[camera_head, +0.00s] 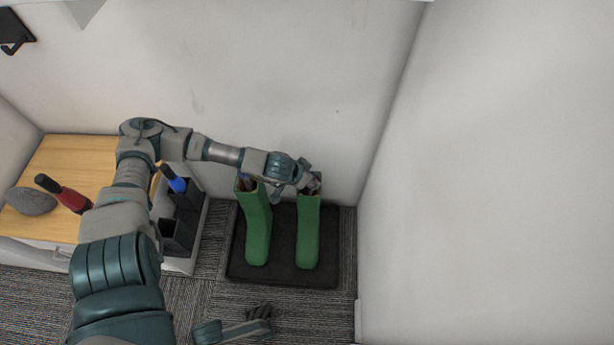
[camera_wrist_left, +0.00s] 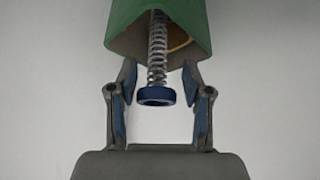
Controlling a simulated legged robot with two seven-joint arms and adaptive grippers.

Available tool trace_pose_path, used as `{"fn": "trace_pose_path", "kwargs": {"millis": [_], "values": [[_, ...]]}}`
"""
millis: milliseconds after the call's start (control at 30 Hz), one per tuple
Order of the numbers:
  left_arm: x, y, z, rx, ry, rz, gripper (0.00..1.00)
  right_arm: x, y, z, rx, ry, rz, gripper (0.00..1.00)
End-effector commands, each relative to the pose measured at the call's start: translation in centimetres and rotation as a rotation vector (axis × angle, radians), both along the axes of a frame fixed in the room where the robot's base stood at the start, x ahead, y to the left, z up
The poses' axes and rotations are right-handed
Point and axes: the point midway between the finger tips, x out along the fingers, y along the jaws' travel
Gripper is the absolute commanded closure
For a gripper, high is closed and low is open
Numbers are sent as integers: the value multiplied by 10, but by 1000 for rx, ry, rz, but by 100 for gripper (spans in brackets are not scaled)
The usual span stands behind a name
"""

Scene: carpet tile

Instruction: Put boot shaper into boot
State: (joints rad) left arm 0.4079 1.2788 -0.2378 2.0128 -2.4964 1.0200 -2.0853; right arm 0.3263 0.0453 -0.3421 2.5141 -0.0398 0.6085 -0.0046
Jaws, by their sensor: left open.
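Two green boots stand upright on a black tray (camera_head: 282,232), a left boot (camera_head: 257,225) and a right boot (camera_head: 308,235). A boot shaper with a coiled metal spring and a blue round end (camera_wrist_left: 156,97) sticks out of a green boot's opening (camera_wrist_left: 122,28) in the left wrist view. My left gripper (camera_head: 308,182) is at the top of the right boot. Its open fingers (camera_wrist_left: 160,105) stand on either side of the blue end, with gaps. My right gripper (camera_head: 260,312) seems to show low in the head view; its jaws are unclear.
A wooden-topped cabinet (camera_head: 85,155) at left bears a grey rounded object (camera_head: 32,201) and a red-handled tool (camera_head: 72,199). A blue-handled tool (camera_head: 175,180) sits in a dark holder beside it. Walls stand close behind and right of the tray.

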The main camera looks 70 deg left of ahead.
Motion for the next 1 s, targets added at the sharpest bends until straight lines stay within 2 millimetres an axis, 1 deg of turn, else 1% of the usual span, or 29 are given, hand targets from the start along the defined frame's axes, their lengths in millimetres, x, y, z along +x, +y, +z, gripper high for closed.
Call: {"fn": "trace_pose_path", "kwargs": {"millis": [200, 400, 600, 733, 933, 1000], "values": [[-16, -3, 28, 10, 4, -5, 50, 0, 0, 0, 0, 0, 0, 60], [-21, -11, 47, 9, -3, -12, 50, 0, 0, 0, 0, 0, 0, 60], [-28, -12, 56, 4, -2, -6, 50, 0, 0, 0, 0, 0, 0, 60], [-30, -12, 58, 2, 0, -3, 50, 0, 0, 0, 0, 0, 0, 60], [-30, -12, 58, 0, -1, -1, 50, 0, 0, 0, 0, 0, 0, 60], [-30, -12, 61, 0, -5, -1, 50, -1, 0, 1, 0, 1, 0, 60]]}}
